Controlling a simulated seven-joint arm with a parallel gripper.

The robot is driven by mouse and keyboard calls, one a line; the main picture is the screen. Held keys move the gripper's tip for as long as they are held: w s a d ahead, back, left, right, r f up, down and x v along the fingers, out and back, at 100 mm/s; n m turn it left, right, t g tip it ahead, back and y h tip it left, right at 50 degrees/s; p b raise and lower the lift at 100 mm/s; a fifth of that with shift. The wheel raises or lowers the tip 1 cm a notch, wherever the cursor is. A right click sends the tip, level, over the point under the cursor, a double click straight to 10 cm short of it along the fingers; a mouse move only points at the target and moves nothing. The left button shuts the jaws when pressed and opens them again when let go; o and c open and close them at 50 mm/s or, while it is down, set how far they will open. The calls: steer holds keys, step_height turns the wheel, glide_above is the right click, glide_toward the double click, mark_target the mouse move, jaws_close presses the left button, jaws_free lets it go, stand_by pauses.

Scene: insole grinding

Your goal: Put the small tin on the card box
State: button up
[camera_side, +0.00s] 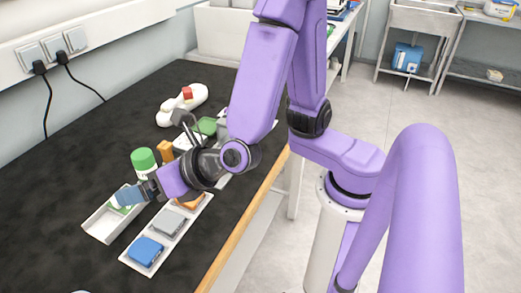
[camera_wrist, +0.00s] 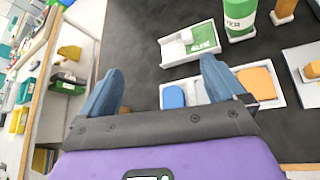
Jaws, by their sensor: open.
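A green-and-white printed box (camera_wrist: 203,38) lies in a shallow white tray (camera_wrist: 172,53); I take it for the card box, but cannot be sure. A small pale item (camera_wrist: 186,37) sits beside it, too small to tell whether it is the tin. My gripper (camera_wrist: 162,65) is open, with two blue fingers apart and nothing seen between them. In the side view my gripper (camera_side: 124,197) is over the same white tray (camera_side: 99,225) and partly hides its contents. I cannot make out the small tin for certain in either view.
A three-part tray (camera_side: 131,259) holds a blue block (camera_side: 146,250), a grey block (camera_side: 168,221) and an orange block (camera_side: 190,201). A green-capped bottle (camera_side: 144,161) and a white device (camera_side: 182,104) stand farther back. The dark mat (camera_side: 45,185) is clear at left.

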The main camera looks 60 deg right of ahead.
steer(key=s+d+f+m+g+h, duration=0.1)
steer(key=s+d+m+g+h, duration=0.15)
steer(key=d+m, duration=0.45)
steer(key=s+d+m+g+h, duration=0.25)
steer(key=d+m, duration=0.35)
steer(key=d, duration=0.3)
steer(key=s+d+m+g+y, duration=0.2)
steer(key=s+m+g, duration=0.4)
steer(key=s, duration=0.6)
steer(key=d+m, duration=0.1)
steer(key=m, duration=0.1)
steer(key=shift+r+m+g, duration=0.15)
steer(key=shift+m+g, duration=0.15)
